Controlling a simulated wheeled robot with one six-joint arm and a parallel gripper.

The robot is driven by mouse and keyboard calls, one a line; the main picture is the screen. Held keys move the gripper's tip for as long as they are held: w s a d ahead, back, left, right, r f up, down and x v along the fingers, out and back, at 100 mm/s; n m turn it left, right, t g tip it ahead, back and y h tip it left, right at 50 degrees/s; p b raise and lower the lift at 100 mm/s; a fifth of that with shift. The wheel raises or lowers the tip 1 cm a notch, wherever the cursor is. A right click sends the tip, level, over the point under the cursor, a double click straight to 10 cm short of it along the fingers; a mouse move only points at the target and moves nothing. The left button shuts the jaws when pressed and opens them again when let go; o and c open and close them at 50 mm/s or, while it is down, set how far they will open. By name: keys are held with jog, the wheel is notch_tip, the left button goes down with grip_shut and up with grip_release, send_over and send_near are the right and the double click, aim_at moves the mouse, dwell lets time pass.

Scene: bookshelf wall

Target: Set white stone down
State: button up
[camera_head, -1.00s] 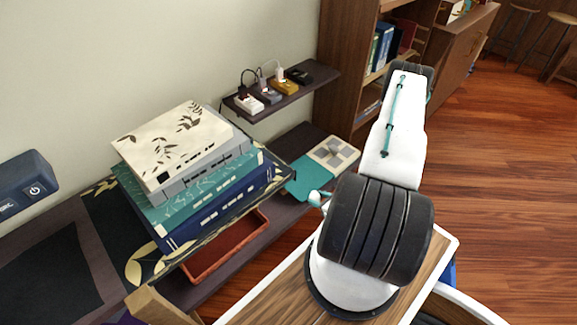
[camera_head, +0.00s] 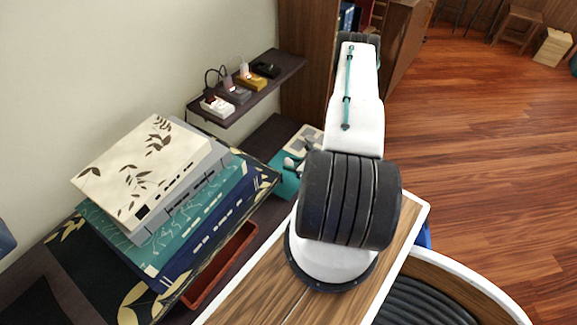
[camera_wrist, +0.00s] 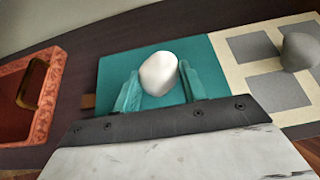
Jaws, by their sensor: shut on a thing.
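The white stone (camera_wrist: 158,73) sits between the two teal fingers of my gripper (camera_wrist: 160,86), which is shut on it. Behind and below the stone is a flat teal square (camera_wrist: 112,70); I cannot tell whether the stone touches it. In the head view, the teal square (camera_head: 284,188) lies on the dark shelf, partly hidden by my arm. I cannot make out the stone there.
A beige board with grey squares (camera_wrist: 238,76) adjoins the teal square on the right, with a grey stone (camera_wrist: 299,51) on it. A red tray (camera_wrist: 58,72) lies left. Stacked books (camera_head: 150,165) and a small shelf with plugs (camera_head: 285,70) stand nearby.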

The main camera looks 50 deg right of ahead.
jog(key=f, duration=0.3)
jog(key=shift+w+d+f, duration=0.15)
jog(key=shift+w+d, duration=0.1)
jog(key=shift+w, duration=0.15)
jog(key=shift+w+a+f, duration=0.15)
jog(key=shift+a, duration=0.05)
jog(key=shift+f, duration=0.15)
jog(key=o, duration=1.1)
